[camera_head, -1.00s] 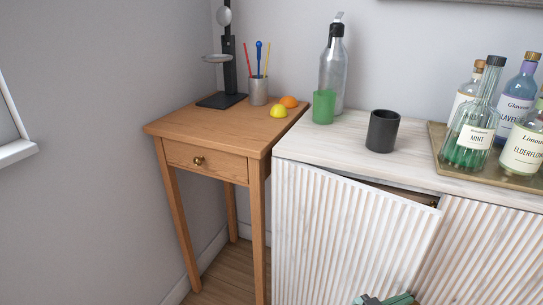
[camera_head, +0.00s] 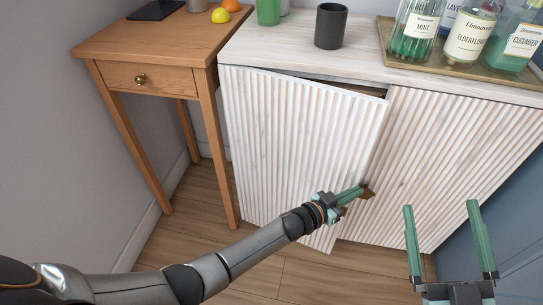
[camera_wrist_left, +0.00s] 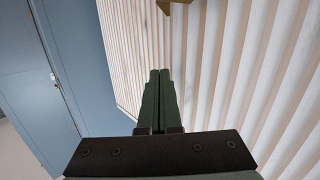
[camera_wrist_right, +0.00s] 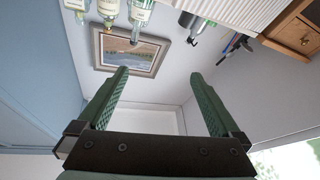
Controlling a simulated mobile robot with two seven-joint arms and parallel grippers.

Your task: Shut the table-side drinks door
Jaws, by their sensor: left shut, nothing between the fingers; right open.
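The table-side drinks door (camera_head: 300,145) is a white ribbed panel beside the wooden table. It stands ajar, its right edge out from the cabinet and a dark gap showing along its top. A small brass-coloured handle (camera_head: 367,192) is near its right edge; a part of it also shows in the left wrist view (camera_wrist_left: 172,4). My left gripper (camera_head: 360,190) is shut and empty, in front of the door close to the handle; I cannot tell whether it touches. It also shows in the left wrist view (camera_wrist_left: 159,75). My right gripper (camera_head: 440,205) is open and empty, in front of the other door.
The other ribbed door (camera_head: 455,165) looks closed. The wooden side table (camera_head: 160,45) stands left of the cabinet. A black cup (camera_head: 330,26) and a tray (camera_head: 450,65) with several bottles are on the cabinet top. Bare floor (camera_head: 270,270) lies in front.

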